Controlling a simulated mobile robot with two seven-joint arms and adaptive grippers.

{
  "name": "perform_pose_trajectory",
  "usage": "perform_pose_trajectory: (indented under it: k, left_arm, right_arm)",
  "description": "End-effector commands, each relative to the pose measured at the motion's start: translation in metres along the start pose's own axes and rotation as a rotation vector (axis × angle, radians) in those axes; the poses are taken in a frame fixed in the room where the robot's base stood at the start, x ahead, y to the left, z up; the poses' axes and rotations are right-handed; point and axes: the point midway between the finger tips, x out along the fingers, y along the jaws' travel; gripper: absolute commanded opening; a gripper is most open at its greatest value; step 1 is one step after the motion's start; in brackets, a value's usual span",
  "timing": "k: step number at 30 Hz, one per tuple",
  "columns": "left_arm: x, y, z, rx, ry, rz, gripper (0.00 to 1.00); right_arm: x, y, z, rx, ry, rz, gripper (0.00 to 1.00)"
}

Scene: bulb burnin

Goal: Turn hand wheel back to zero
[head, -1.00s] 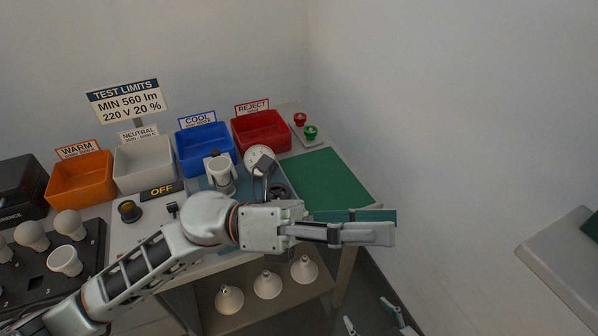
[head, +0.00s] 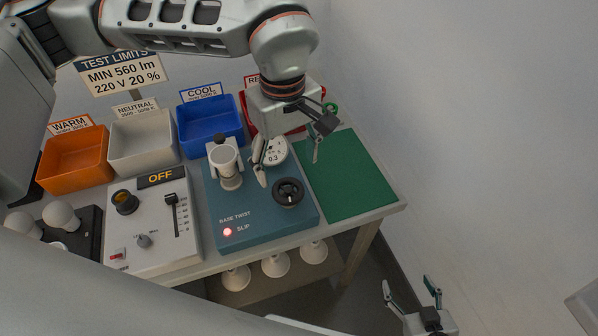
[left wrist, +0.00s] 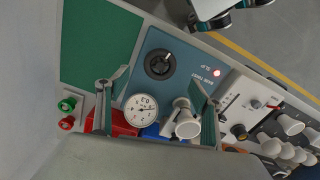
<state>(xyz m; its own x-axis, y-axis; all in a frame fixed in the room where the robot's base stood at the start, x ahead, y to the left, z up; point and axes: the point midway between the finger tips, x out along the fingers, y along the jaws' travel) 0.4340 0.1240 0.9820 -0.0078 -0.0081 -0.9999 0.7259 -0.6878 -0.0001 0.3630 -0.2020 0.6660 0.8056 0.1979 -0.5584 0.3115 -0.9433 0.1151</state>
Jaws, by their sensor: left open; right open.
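The black hand wheel (head: 288,192) sits on the teal base-twist box (head: 262,222); it also shows in the left wrist view (left wrist: 159,64). Behind it is a round white dial (head: 274,152), which seems to read 0.3. A red lamp marked SLIP (head: 227,232) is lit on the box. My left gripper (head: 289,160) is open and empty, above and behind the wheel, with its fingers spread around the dial area. In the left wrist view its fingers (left wrist: 157,108) stand apart, with the wheel beyond them. My right gripper (head: 409,289) is open and empty, low beyond the table's front right.
A white bulb holder (head: 228,165) stands on the box left of the dial. A control panel (head: 150,222) reading OFF is to the left. Orange, grey, blue (head: 208,126) and red bins line the back. The green mat (head: 345,178) at right is bare.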

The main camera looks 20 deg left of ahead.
Motion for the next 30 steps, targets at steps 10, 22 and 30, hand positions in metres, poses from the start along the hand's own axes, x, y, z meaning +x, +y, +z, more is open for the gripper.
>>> perform_pose_trajectory:
  k: [10, 22, 30]
  left_arm:
    - [0.039, -0.002, -0.003, 0.001, 0.01, -0.005, 0.66]
    - [0.076, -0.001, -0.004, 0.001, 0.01, -0.001, 0.66]
    - [0.077, 0.0, -0.004, 0.001, 0.011, -0.001, 0.58]
  right_arm:
    - [-0.002, 0.0, -0.002, 0.0, -0.001, 0.0, 0.66]
    - [-0.003, 0.0, -0.004, 0.0, -0.001, 0.0, 0.66]
    - [-0.003, 0.0, -0.004, 0.0, -0.001, 0.0, 0.66]
